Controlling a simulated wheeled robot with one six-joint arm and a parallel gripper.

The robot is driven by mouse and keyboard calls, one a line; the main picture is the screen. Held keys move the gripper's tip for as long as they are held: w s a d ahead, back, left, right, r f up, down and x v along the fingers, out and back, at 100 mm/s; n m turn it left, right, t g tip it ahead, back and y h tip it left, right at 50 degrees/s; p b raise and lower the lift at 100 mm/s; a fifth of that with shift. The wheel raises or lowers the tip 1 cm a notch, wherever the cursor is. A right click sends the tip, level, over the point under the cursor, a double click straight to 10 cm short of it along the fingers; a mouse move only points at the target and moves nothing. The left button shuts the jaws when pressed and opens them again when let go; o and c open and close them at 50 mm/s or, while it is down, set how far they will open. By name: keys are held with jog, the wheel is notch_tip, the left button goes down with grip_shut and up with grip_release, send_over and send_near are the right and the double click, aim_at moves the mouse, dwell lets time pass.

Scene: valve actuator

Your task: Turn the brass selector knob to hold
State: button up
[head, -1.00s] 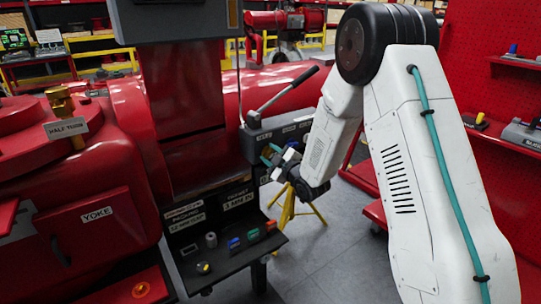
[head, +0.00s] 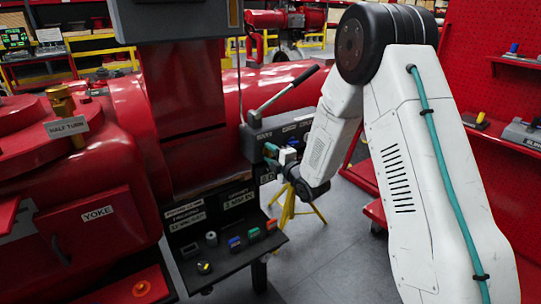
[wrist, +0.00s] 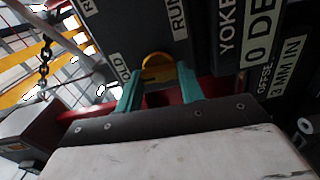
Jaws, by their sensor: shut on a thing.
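The brass selector knob (wrist: 157,66) shows in the wrist view as a yellow-gold rounded piece on a dark panel. My gripper (wrist: 158,84) has its two teal fingers on either side of the knob, shut on it. The fingers hide part of the knob, and I cannot tell exactly where it points. A partly covered label reading "OLD" (wrist: 123,68) lies by the left fingertip, and a "RUN" label (wrist: 177,16) is above right. In the head view my gripper (head: 270,155) is at the front of the dark valve box (head: 254,146); the knob is not distinguishable there.
A long lever (head: 285,92) rises from the box. Below is a dark shelf (head: 225,262) with small coloured parts. A yellow stand (head: 287,212) is behind my wrist. A chain (wrist: 45,68) hangs at left in the wrist view.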

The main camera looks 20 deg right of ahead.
jog(key=shift+f, duration=0.1)
dwell(0.3)
jog(key=o, duration=1)
jog(key=shift+s, duration=0.1)
jog(key=v, duration=0.7)
jog(key=shift+s, duration=0.35)
jog(key=shift+d, duration=0.1)
